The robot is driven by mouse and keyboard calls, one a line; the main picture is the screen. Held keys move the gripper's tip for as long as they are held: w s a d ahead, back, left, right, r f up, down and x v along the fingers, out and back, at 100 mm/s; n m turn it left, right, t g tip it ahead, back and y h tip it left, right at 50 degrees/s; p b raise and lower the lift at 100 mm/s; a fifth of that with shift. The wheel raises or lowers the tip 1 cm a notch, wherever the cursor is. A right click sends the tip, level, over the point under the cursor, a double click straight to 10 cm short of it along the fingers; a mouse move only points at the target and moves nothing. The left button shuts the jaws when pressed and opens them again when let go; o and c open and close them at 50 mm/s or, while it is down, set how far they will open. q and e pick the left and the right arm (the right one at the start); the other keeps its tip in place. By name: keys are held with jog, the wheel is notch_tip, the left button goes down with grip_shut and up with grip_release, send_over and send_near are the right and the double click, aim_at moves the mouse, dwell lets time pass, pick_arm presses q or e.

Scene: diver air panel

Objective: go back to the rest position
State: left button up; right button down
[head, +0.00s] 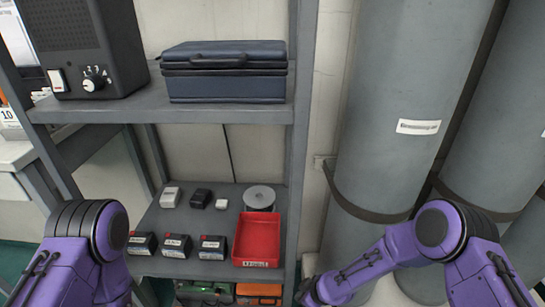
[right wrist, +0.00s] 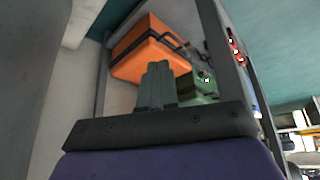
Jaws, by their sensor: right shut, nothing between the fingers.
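My right arm comes in from the right in the head view and bends down to the bottom edge. My right gripper (head: 304,292) is only partly visible there, in front of the lower right of the shelf. In the right wrist view my right gripper (right wrist: 158,82) shows its two grey fingers together, shut and empty. An orange case and a green case lie beyond the fingers. Of my left arm only a purple link shows at the lower left in the head view; its gripper is out of view.
A grey shelf unit (head: 200,117) holds a dark blue case (head: 225,85), a black box with a dial (head: 85,45), a red tray (head: 257,237) and several small boxes. An orange case (right wrist: 145,50) and green case (right wrist: 198,88) sit low. Large grey cylinders (head: 395,100) stand right.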

pick_arm(q)
notch_tip(320, 180, up, 24)
jog(key=w+a+n+t+y+p, duration=0.1)
jog(key=p, duration=2.1)
jog(key=shift+t+y, duration=0.3)
jog(key=shift+t, duration=0.1)
pick_arm(e)
jog(key=s+d+r+m+h, duration=0.4)
jog(key=s+d+r+m, duration=0.4)
jog(key=s+d+r, duration=0.2)
jog(key=s+d+r+m+h, duration=0.3)
jog(key=s+d+r+m, duration=0.6)
jog(key=s+r, duration=0.5)
jog(key=s+d, duration=0.2)
jog(key=s, duration=0.2)
jog(key=shift+s+r+m+g+h, duration=0.15)
jog(key=shift+r+m+g+h, duration=0.15)
jog(key=shift+r+h, duration=0.1)
